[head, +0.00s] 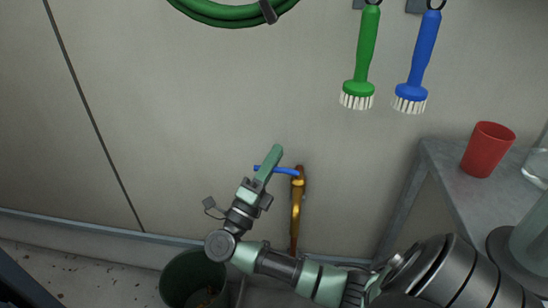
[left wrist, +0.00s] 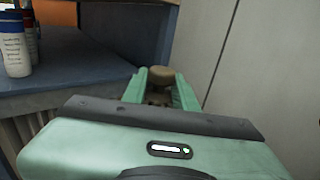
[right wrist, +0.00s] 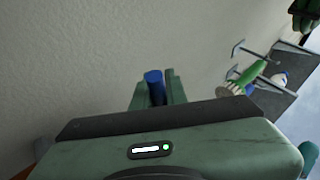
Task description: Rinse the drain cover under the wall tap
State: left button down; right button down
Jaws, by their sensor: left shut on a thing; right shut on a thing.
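The brass wall tap (head: 297,205) with a blue lever (head: 286,171) is on the wall in the lower middle of the head view. My right gripper (head: 269,165) is shut on the blue lever; in the right wrist view its blue end (right wrist: 153,78) shows between the fingers. My left gripper (left wrist: 160,92) shows only in the left wrist view, shut on a brown, rounded thing (left wrist: 161,76). I cannot tell whether this is the drain cover; most of it is hidden. No drain cover is clearly visible in the head view.
A dark green bucket (head: 168,282) stands on the floor below left of the tap. A grey table (head: 452,162) at right holds a red cup (head: 487,149). A green brush (head: 366,52), a blue brush (head: 421,55) and a green hose (head: 225,14) hang above. Bottles (left wrist: 14,45) stand on a surface near my left gripper.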

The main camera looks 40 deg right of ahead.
dwell(0.7)
pick_arm(q)
jog(key=shift+r+p, duration=0.7)
jog(key=shift+r, duration=0.1)
pick_arm(e)
jog(key=t, duration=0.1)
jog(key=n+t+y, duration=0.1)
jog(key=t, duration=0.1)
jog(key=a+n+t, duration=0.1)
jog(key=shift+s+a+f+t, duration=0.1)
jog(key=shift+s+t, duration=0.15)
jog(key=shift+t, duration=0.15)
jog(key=c, duration=1.4)
grip_release()
jog(key=shift+c, duration=0.2)
pick_arm(q)
jog(key=shift+f+b, duration=0.4)
jog(key=shift+f, duration=0.1)
pick_arm(e)
jog(key=v, duration=1.2)
jog(key=shift+r, duration=0.25)
